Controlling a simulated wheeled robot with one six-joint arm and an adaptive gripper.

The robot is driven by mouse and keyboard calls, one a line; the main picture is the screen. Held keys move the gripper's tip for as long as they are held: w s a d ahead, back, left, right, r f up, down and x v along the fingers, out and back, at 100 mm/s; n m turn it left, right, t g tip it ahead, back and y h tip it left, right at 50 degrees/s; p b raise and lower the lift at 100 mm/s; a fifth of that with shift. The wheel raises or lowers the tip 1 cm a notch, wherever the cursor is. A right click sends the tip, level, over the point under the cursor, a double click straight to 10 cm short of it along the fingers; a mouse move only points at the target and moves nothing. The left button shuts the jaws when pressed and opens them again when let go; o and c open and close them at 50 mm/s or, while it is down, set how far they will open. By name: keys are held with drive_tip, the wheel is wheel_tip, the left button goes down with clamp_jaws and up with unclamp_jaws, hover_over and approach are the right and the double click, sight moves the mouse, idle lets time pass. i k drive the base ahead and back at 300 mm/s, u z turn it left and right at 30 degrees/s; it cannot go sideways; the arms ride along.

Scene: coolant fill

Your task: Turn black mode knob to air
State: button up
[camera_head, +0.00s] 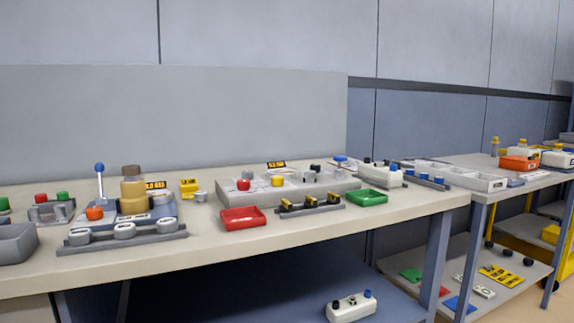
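A long grey panel (290,191) lies on the workbench near the middle of the view. It carries a red button (243,185), a yellow button (277,181) and, toward its right end, a small black knob-like part (315,168). This may be the black mode knob; its pointer and any air marking are too small to read. My gripper is not in view.
A red tray (243,218), a green tray (367,197) and a rail with yellow clips (310,205) sit in front of the panel. A fixture with a blue-tipped lever (99,168) and an amber bottle (133,187) stand left. A second table (540,181) is right.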

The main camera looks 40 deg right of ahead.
sight(317, 167)
drive_tip(key=u, duration=0.05)
drive_tip(key=k, duration=0.6)
drive_tip(key=z, duration=1.05)
drive_tip(key=i, duration=0.35)
drive_tip(key=z, duration=0.05)
